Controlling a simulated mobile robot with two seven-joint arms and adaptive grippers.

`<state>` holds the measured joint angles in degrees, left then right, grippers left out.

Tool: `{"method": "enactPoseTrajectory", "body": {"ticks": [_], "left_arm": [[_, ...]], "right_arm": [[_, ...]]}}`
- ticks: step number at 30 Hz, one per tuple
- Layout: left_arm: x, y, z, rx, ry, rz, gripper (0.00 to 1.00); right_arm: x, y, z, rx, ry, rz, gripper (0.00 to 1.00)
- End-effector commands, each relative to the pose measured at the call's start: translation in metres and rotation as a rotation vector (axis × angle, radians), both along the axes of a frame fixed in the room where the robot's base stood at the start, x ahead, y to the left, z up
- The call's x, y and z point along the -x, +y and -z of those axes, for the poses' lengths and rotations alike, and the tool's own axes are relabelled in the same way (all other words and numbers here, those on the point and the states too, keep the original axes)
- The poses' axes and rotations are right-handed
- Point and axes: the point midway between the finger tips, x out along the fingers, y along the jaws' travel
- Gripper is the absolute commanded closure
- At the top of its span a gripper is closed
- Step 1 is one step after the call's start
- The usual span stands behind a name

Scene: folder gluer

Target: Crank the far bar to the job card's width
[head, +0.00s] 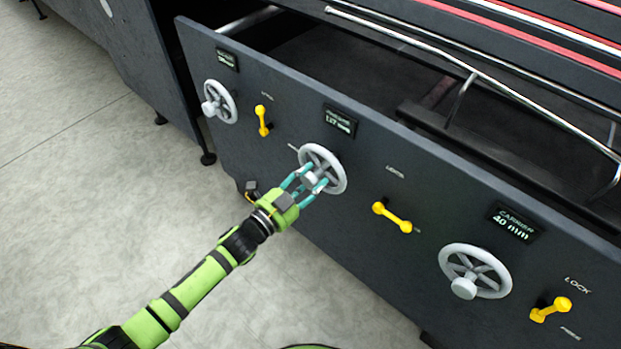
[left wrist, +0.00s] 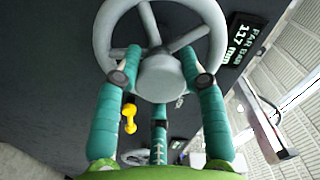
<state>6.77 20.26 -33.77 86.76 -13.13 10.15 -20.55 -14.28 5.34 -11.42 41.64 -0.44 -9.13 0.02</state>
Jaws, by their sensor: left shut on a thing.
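The far bar's grey handwheel (head: 335,160) is the middle one on the dark front panel; it also fills the top of the left wrist view (left wrist: 216,30). Its display (left wrist: 243,40) reads "FAR BAR" and what looks like 117 mm; in the head view the same display (head: 340,121) is small. My left gripper (head: 311,181) is shut on the wheel's grey knob (left wrist: 160,78), with teal fingers on both sides of it. A yellow lever (head: 391,217) lies slanted right of the wheel. No job card is visible. My right gripper is not in view.
Another handwheel (head: 219,102) and yellow lever (head: 262,121) are at left. At right are the carrier handwheel (head: 475,271), its 40 mm display (head: 513,222) and a lever (head: 551,309). A metal rail (head: 480,70) runs above the panel. The floor (head: 70,200) at left is clear.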

Motion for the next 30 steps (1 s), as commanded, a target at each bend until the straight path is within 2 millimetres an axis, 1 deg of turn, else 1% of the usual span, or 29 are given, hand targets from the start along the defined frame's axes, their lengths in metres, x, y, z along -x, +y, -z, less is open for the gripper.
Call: {"method": "enactPoseTrajectory", "body": {"ticks": [1,9,15,21,30], "left_arm": [[0.001,0.003,0.007,-0.044,-0.012,-0.006,1.00],[0.000,0.004,0.006,-0.218,-0.139,-0.006,1.00],[0.000,0.004,0.005,-0.307,-0.205,-0.006,1.00],[-0.001,0.004,0.005,-0.357,-0.242,-0.006,1.00],[-0.001,0.005,0.004,-0.377,-0.257,-0.008,1.00]], "right_arm": [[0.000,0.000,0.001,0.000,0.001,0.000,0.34],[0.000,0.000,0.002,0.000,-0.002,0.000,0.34],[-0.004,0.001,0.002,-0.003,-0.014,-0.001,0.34],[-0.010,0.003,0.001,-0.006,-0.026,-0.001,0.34],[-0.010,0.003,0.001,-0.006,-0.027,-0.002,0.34]]}}
